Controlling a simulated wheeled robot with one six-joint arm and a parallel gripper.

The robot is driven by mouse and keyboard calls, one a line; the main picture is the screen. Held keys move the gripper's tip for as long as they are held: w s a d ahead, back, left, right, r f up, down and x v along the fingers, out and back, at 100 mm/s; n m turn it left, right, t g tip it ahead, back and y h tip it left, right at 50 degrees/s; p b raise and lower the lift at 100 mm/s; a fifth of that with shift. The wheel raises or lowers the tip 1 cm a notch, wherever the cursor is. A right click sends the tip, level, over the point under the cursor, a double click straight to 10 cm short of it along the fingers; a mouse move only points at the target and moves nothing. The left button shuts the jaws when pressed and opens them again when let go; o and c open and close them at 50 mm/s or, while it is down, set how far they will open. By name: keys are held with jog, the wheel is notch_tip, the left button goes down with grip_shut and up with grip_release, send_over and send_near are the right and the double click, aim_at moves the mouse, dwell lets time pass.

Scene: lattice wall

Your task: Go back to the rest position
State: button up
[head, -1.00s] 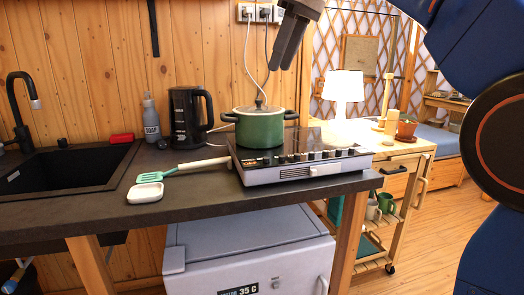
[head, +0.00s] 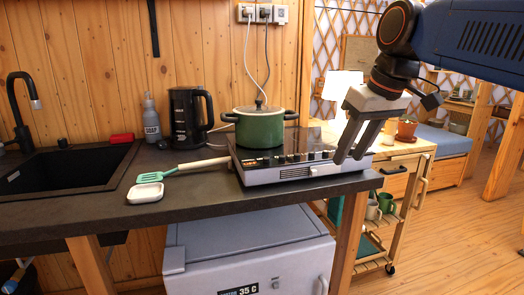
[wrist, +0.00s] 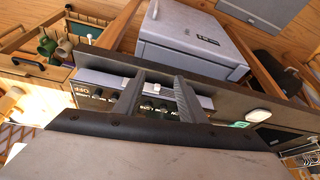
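My gripper (head: 349,158) hangs in front of the right end of the cooktop in the head view, fingers pointing down and apart. It is open with nothing between the fingers. In the wrist view my gripper (wrist: 158,83) has its two fingers spread, with the cooktop's knobs behind them. The blue upper part of my arm comes in from the top right of the head view.
A lidded green pot (head: 260,127) stands on the cooktop (head: 300,172). A black kettle (head: 188,117), soap bottle (head: 151,118), green spatula (head: 185,168) and white dish (head: 146,193) are on the counter (head: 90,208). A lamp (head: 343,92) stands behind my gripper.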

jog(key=s+d+f+m, duration=0.1)
jog(key=s+d+f, duration=0.2)
jog(key=f, duration=0.6)
jog(key=s+d+f+m+h, duration=0.1)
jog(key=s+d+f+m, duration=0.1)
jog(key=s+f, duration=0.6)
jog(key=s+d+f+m+h, duration=0.1)
jog(key=s+d+f, duration=0.3)
jog(key=f, duration=0.7)
jog(key=shift+s+d+m+t, duration=0.2)
jog(key=shift+s+m+t, duration=0.25)
jog(key=shift+s, duration=0.3)
